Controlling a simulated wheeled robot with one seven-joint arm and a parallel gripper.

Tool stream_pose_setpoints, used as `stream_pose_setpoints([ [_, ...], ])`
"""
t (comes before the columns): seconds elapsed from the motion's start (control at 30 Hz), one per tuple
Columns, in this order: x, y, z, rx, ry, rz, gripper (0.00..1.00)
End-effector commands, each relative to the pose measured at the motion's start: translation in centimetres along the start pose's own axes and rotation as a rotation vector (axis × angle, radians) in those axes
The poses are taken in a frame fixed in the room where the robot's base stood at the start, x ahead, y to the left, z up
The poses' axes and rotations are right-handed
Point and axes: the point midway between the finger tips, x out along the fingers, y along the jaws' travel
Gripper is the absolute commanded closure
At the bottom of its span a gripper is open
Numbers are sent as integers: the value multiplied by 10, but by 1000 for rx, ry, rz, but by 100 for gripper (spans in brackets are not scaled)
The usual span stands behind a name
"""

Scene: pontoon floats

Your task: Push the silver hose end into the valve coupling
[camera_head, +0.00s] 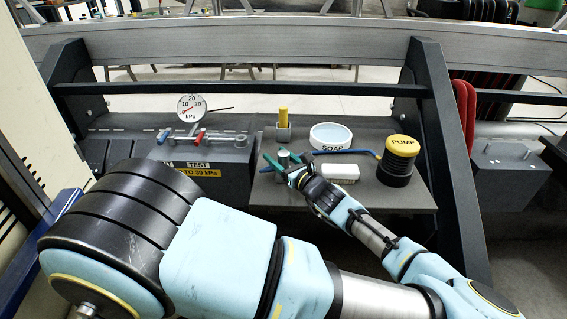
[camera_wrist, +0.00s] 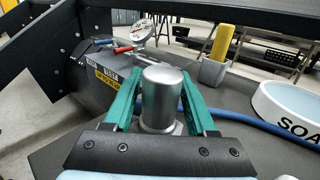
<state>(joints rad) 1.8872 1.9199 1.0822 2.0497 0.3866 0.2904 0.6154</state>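The silver hose end (camera_wrist: 162,90) stands upright on the grey shelf, a smooth cylinder on a wider base; it also shows in the head view (camera_head: 283,158). The blue hose (camera_wrist: 240,119) runs behind it. My gripper (camera_wrist: 161,82) has its green fingers on either side of the hose end, with narrow gaps visible; it also shows in the head view (camera_head: 288,157). The fingers look open around it. The valve box (camera_head: 208,168) stands left of the shelf, with red and blue levers and a silver fitting (camera_head: 240,141) at its right end, apart from the hose end.
A yellow-handled item in a grey holder (camera_head: 283,133), the SOAP bowl (camera_head: 330,143), a white brush or block (camera_head: 340,173) and the black-and-yellow PUMP (camera_head: 397,165) stand on the shelf (camera_head: 405,198). A dark frame and rail surround the area.

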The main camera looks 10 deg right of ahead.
Motion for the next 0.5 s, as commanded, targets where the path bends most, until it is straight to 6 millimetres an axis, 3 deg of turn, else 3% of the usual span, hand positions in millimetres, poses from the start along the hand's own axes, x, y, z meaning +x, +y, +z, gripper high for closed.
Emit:
stream_pose_setpoints([
  [0.03,0,0,0,0,0,0,50],
  [0.5,0,0,0,0,0,0,100],
])
